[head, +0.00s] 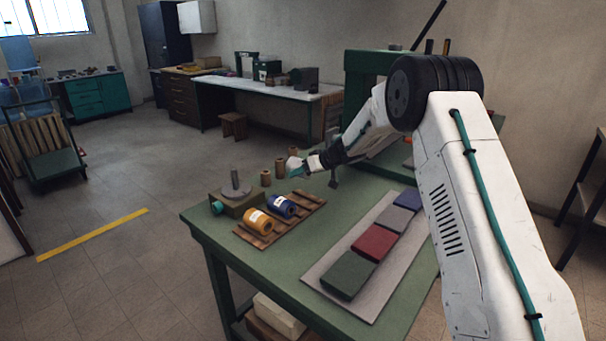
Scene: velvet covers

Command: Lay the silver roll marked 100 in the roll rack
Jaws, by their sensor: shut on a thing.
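The roll rack (310,205) is a low brown slatted wooden stand on the green table. A yellow roll (259,223) and a blue roll (283,206) lie in it side by side, each with a pale label. My gripper (324,161) is shut on a small silver-white roll (298,166), held in the air beyond the rack's far end. The held roll's marking is too small to read, and the dark wrist partly hides the grip.
A grey disc with an upright post (235,188) stands on a base left of the rack. Several brown cylinders (265,178) stand behind it. A pale board (325,273) with several coloured velvet pads lies to the right. Bare table shows between board and rack.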

